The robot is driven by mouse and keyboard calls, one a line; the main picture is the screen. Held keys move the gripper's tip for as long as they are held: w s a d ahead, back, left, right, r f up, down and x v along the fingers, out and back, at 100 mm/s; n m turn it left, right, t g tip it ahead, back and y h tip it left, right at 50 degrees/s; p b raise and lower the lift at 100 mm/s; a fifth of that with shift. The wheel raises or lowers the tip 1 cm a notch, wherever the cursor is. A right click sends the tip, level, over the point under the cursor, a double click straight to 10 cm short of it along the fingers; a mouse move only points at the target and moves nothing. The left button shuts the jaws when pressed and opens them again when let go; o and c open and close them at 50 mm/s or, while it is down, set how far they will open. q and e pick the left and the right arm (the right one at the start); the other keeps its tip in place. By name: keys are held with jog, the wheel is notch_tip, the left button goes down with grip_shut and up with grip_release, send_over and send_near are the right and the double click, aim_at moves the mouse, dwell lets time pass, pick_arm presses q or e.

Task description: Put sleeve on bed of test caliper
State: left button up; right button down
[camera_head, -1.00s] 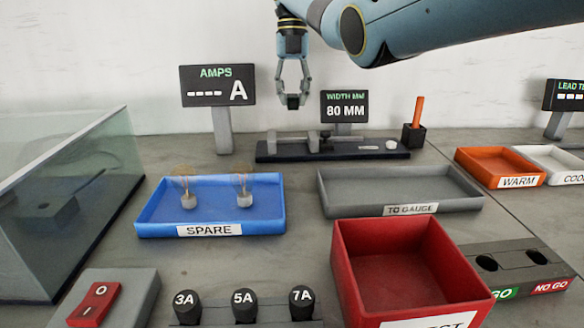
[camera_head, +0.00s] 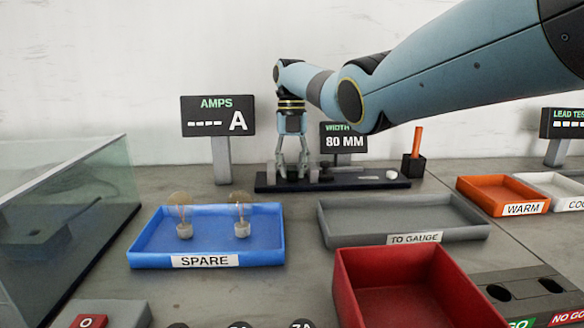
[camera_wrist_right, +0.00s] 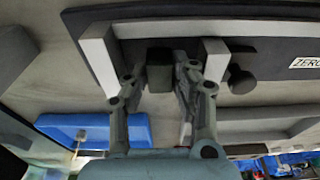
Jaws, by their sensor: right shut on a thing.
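The test caliper (camera_head: 345,183) is a long dark base with a grey rail and upright jaws at the back of the bench. Its pale jaws also show in the wrist view (camera_wrist_right: 99,62). My right gripper (camera_head: 293,172) points straight down at the left part of the caliper. It is shut on a small dark sleeve (camera_wrist_right: 159,62), which sits between the two pale jaws in the wrist view. The fingers largely hide the sleeve, and I cannot tell whether it touches the bed. My left gripper is not in view.
The width display (camera_head: 344,141) reads 80 MM behind the caliper, partly covered by my right arm. A black holder (camera_head: 414,166) with an orange stick stands at its right end. The blue SPARE tray (camera_head: 262,240) and the empty grey TO GAUGE tray (camera_head: 365,220) lie in front.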

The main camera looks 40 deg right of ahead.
jog(key=c, duration=1.4)
grip_release()
jog(key=shift+f, duration=0.1)
jog(key=shift+o, duration=0.2)
notch_tip(320, 180, up, 12)
jog(key=w+d+p, duration=0.1)
jog(key=shift+w, duration=0.2)
jog(key=shift+d, duration=0.1)
